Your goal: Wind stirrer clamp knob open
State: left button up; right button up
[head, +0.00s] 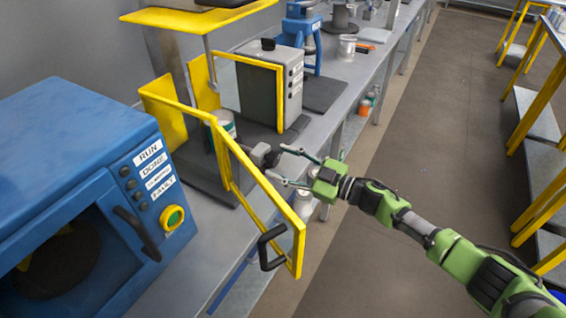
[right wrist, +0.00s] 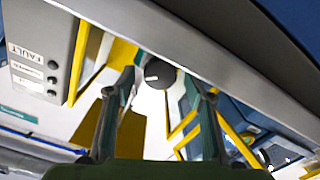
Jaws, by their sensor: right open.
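The dark round clamp knob (head: 268,156) sticks out at the bench side of the stirrer, beside the open yellow-framed guard door (head: 298,225). In the right wrist view the knob (right wrist: 160,74), with a pale mark on its face, sits between my fingers and ahead of them. My right gripper (head: 277,163) is open, its two fingers spread either side of the knob's line; whether they touch it I cannot tell. It also shows in the right wrist view (right wrist: 160,85). A pale can (head: 224,123) stands behind the guard, partly hidden. My left gripper is not in view.
A blue machine (head: 75,150) with labelled buttons stands at the left. A grey control box (head: 268,85) stands behind the stirrer. The guard door juts out over the bench's front edge near my right gripper. The aisle floor (head: 400,130) is clear on the right.

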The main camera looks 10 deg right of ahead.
jog(key=shift+d, duration=0.15)
jog(key=v, duration=1.1)
jog(key=shift+s+d, duration=0.25)
